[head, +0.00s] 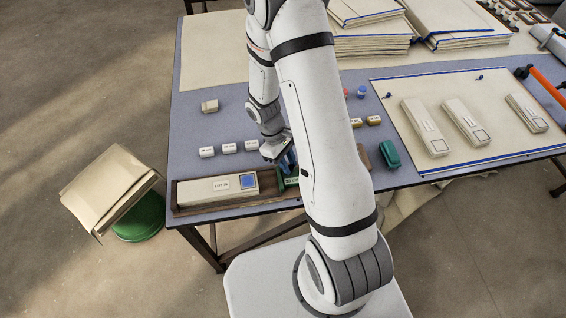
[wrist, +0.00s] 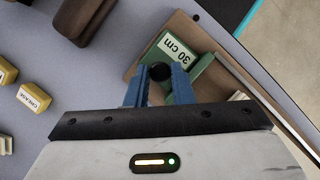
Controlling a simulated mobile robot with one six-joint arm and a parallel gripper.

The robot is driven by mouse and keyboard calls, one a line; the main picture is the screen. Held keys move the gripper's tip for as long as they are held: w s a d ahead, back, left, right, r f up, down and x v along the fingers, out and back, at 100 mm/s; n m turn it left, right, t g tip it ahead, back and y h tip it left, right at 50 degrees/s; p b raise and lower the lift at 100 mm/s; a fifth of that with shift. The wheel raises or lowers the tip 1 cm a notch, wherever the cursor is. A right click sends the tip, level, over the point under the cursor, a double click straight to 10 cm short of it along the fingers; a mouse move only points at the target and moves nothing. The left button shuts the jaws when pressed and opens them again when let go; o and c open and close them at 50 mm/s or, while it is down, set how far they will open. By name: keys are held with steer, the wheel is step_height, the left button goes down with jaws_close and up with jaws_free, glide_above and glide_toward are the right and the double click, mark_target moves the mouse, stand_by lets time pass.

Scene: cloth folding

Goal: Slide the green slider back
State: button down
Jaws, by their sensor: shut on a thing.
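The green slider (head: 287,184) sits in a long brown wooden channel (head: 250,205) along the table's front edge, partly hidden by my arm. In the wrist view the slider (wrist: 208,70) has a white "30 cm" label and a black round knob (wrist: 160,72). My gripper (wrist: 160,80) has its blue fingers shut on the knob, one on each side. In the head view my gripper (head: 286,163) reaches down to the slider. A long beige block (head: 205,189) with a label and a blue square lies in the channel, left of the slider.
Small white labelled blocks (head: 228,148) stand behind the channel. A dark green object (head: 390,154) and a brown block (head: 362,156) lie right of my arm. Yellow labelled blocks (wrist: 33,97) show at left in the wrist view. A board with beige devices (head: 466,122) fills the table's right.

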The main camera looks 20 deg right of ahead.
steer(key=shift+d, duration=0.2)
steer(key=c, duration=1.4)
jaws_free()
steer(key=shift+d, duration=0.15)
steer(key=shift+c, duration=0.2)
steer(key=shift+o, duration=0.9)
steer(key=shift+w+a+r, duration=0.15)
steer(key=shift+a+r, duration=0.1)
steer(key=shift+r, duration=0.05)
steer(key=v, duration=0.7)
steer(key=shift+r, duration=0.1)
